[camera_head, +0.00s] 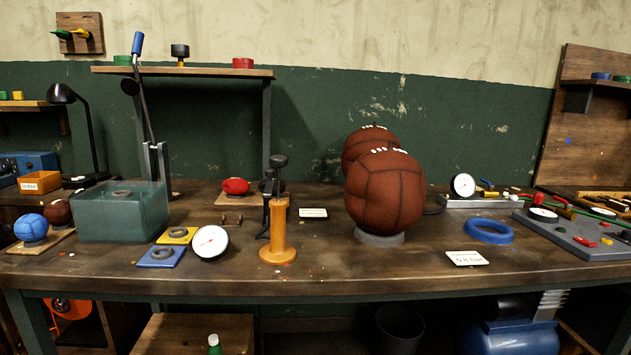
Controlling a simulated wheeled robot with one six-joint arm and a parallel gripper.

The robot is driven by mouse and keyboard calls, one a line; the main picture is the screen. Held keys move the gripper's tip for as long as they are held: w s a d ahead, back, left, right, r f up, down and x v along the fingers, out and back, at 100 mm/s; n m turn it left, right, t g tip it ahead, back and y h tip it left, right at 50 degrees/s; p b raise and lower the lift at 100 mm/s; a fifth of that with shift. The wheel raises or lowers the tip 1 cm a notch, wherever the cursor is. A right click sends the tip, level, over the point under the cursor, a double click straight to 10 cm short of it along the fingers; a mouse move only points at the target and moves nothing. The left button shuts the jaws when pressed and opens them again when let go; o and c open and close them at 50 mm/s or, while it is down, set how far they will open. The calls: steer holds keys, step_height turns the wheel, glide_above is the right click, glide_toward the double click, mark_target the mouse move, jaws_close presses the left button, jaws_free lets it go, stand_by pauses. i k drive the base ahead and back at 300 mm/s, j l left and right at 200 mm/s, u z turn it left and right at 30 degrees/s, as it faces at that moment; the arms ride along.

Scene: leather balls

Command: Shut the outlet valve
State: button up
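On the right of the bench, a grey panel (575,238) carries a round gauge (543,215), a red lever-like part (584,241) and a small yellow part (606,241). Behind it stands a second grey base with an upright white gauge (463,185), with small blue and yellow parts beside it. These parts are too small to tell which is the outlet valve, or whether it is open or shut. A brown leather ball (385,190) sits on a grey ring, with another ball (368,143) behind it. My gripper is not in view.
A blue ring (488,230) and a white card (467,258) lie left of the panel. An orange hand pump (279,230), a white dial (210,242) and a teal tank (122,212) stand further left. The front bench edge is mostly clear.

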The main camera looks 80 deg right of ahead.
mark_target(567, 204)
steer(key=z, duration=3.9)
